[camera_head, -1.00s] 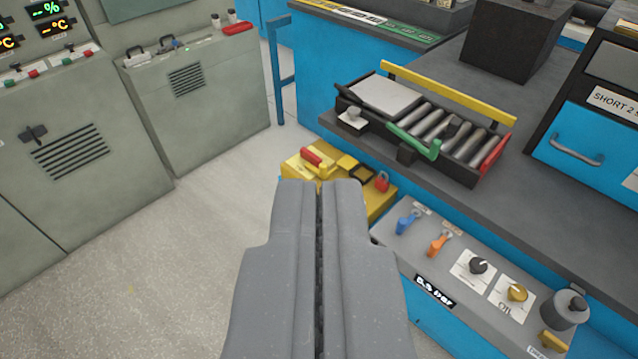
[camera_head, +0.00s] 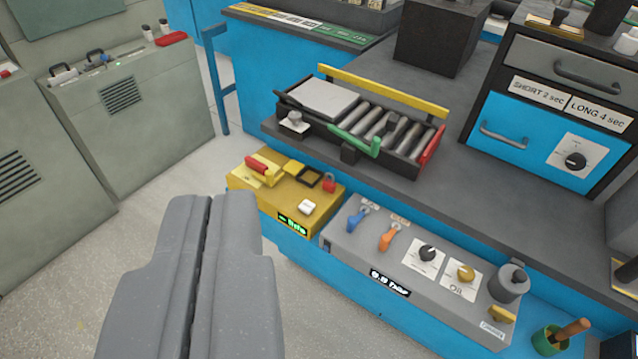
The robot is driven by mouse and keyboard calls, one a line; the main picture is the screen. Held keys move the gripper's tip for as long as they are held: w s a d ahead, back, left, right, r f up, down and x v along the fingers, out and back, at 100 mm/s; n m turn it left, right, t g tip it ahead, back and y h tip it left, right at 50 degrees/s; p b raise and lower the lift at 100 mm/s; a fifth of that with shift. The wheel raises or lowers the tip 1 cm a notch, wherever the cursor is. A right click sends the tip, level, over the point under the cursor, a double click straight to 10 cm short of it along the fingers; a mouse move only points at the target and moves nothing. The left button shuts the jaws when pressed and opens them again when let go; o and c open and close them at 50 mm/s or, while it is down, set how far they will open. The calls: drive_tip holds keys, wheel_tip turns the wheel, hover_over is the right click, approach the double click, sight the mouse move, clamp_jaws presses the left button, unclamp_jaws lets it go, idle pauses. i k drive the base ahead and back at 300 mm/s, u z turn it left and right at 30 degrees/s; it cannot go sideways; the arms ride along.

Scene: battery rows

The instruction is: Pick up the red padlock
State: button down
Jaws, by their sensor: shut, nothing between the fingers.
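The small red padlock (camera_head: 329,184) sits at the right back corner of the top of a yellow box (camera_head: 250,192), beside a black square frame. My gripper (camera_head: 222,200) is shut and empty, in the lower left of the view. Its tips appear in front of the yellow box, to the left of and below the padlock in the picture. The padlock is in plain view and the gripper is apart from it.
A grey control panel (camera_head: 420,262) with levers and knobs adjoins the yellow box on the right. Above is a dark bench (camera_head: 400,165) with a roller tray (camera_head: 425,105). Grey cabinets (camera_head: 130,120) stand left, with open floor (camera_head: 60,270) between.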

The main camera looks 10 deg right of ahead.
sight(329, 185)
drive_tip(key=u, duration=0.05)
drive_tip(key=k, duration=0.5)
drive_tip(key=u, duration=0.7)
drive_tip(key=i, duration=1.7)
drive_tip(key=z, duration=1.65)
